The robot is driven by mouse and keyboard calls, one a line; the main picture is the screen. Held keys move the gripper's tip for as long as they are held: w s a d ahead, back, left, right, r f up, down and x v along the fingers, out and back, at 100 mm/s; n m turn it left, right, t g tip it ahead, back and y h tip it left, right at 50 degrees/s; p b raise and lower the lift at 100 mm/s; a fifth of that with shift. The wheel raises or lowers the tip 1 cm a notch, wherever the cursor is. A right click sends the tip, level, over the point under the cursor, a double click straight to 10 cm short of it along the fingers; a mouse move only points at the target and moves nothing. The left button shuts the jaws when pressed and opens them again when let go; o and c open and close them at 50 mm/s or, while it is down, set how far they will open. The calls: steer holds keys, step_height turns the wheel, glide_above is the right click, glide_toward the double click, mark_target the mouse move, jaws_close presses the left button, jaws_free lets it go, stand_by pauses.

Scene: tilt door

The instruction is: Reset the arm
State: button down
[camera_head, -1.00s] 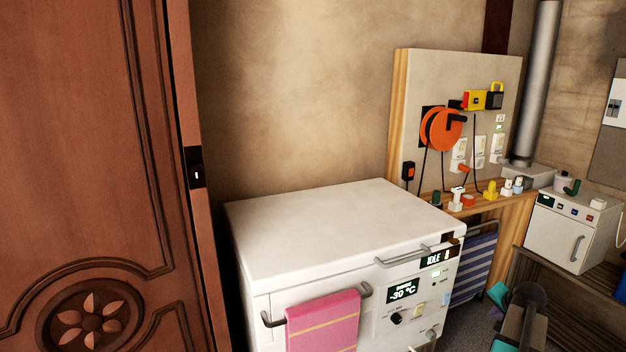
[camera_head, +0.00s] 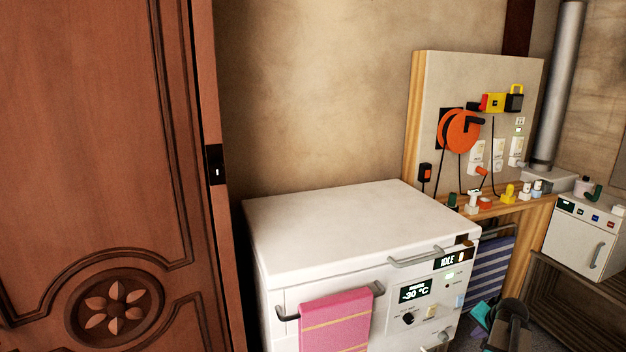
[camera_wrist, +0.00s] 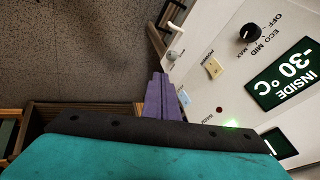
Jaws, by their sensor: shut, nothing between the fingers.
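My arm shows at the bottom right of the head view, as a dark link (camera_head: 512,322) with a teal part beside it. It is in front of the striped blue panel, right of the white freezer-like cabinet (camera_head: 345,225). In the wrist view my gripper (camera_wrist: 158,84) shows as two purple fingers pressed together, shut and empty. It points over the speckled floor beside the cabinet's control panel (camera_wrist: 235,75). The fingertips cannot be made out in the head view. I cannot tell how far the fingers are from the panel.
A brown carved door (camera_head: 95,150) stands at the left with a dark lock plate (camera_head: 216,164). A pink towel (camera_head: 336,322) hangs on the cabinet's front handle. A tool board (camera_head: 480,110) and a small white box unit (camera_head: 580,238) stand at the right. Bare floor (camera_wrist: 80,50) shows in the wrist view.

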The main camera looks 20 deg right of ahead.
steer(key=w+a+f+n+g+y+p, duration=0.1)
steer(key=a+f+n, duration=0.1)
steer(key=a+f, duration=0.5)
steer(key=w+a+f+n+g+y, duration=0.1)
steer(key=w+a+f, duration=0.15)
steer(key=a, duration=0.75)
steer(key=w+a+f+n+g+y+p, duration=0.1)
steer(key=a+f+n+y, duration=0.1)
steer(key=a+f, duration=0.55)
steer(key=s+a+f+n+g, duration=0.2)
steer(key=s+a+f, duration=0.1)
steer(key=a, duration=0.6)
steer(key=s+a+f+n+g, duration=0.1)
steer(key=s+a+f+n, duration=0.2)
steer(key=a, duration=0.6)
steer(key=s+a+f+n+g+p, duration=0.1)
steer(key=s+a+f+n+g, duration=0.1)
steer(key=s+a, duration=0.5)
steer(key=s+a+f+n+g+p, duration=0.1)
steer(key=s+a+f+n+g, duration=0.1)
steer(key=s+a, duration=0.5)
steer(key=s+f+g, duration=0.1)
steer(key=s, duration=0.3)
steer(key=shift+s+a+n+h, duration=0.15)
steer(key=shift+s+n+h, duration=0.2)
steer(key=shift+n+h, duration=0.05)
